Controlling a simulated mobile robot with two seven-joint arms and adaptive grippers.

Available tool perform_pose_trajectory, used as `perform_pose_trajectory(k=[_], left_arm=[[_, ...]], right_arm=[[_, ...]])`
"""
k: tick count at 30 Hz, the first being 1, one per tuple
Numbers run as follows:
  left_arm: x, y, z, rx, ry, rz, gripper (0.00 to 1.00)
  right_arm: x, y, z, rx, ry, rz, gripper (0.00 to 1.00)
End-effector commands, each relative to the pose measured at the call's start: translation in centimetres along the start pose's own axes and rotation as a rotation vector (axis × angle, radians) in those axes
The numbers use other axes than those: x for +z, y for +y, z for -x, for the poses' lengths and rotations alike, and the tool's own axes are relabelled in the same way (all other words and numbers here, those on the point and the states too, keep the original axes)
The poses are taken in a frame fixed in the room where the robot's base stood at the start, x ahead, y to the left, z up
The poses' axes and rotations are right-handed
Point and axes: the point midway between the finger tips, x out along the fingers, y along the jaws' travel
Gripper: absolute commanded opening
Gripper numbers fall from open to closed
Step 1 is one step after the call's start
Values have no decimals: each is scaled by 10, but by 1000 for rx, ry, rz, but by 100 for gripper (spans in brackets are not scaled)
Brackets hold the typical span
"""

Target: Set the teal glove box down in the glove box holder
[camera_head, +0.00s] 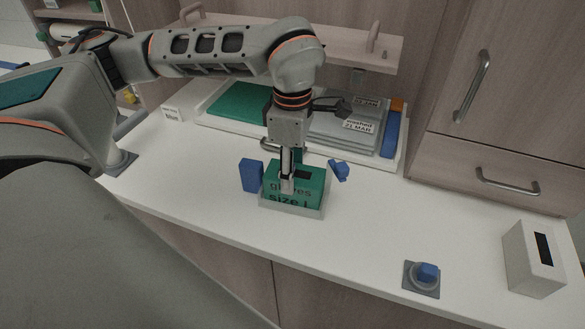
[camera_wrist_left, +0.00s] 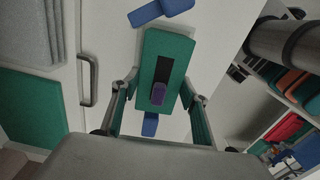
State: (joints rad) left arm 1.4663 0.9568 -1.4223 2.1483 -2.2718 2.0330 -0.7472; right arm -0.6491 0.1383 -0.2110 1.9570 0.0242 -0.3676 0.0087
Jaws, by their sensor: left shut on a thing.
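The teal glove box (camera_head: 311,184), marked "gloves size L", stands near the middle of the white counter. In the wrist view the glove box (camera_wrist_left: 173,48) shows its black slot, with a small purple piece in it. My left gripper (camera_head: 287,180) reaches down from above and is shut on the box, a finger on each long side in the wrist view (camera_wrist_left: 163,85). A low pale rim, apparently the glove box holder (camera_head: 290,208), shows around the box's lower front. The box's underside is hidden, so I cannot tell whether it rests on the holder's floor. My right gripper is not in view.
Blue pieces stand left (camera_head: 250,175) and right (camera_head: 339,171) of the box. A white tray (camera_head: 402,150) with grey packs lies behind. The counter between is clear.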

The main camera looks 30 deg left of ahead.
Motion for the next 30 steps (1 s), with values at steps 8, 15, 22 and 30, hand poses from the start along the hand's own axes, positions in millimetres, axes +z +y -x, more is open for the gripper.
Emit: perform_pose_trajectory(k=[8,15,22,30], left_arm=[[0,0,-2,1,-1,0,63],[0,0,-2,0,0,0,63],[0,1,10,4,-2,0,63],[0,1,62,7,-2,0,63]], right_arm=[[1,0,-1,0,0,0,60],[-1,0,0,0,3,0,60],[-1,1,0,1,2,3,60],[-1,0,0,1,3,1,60]])
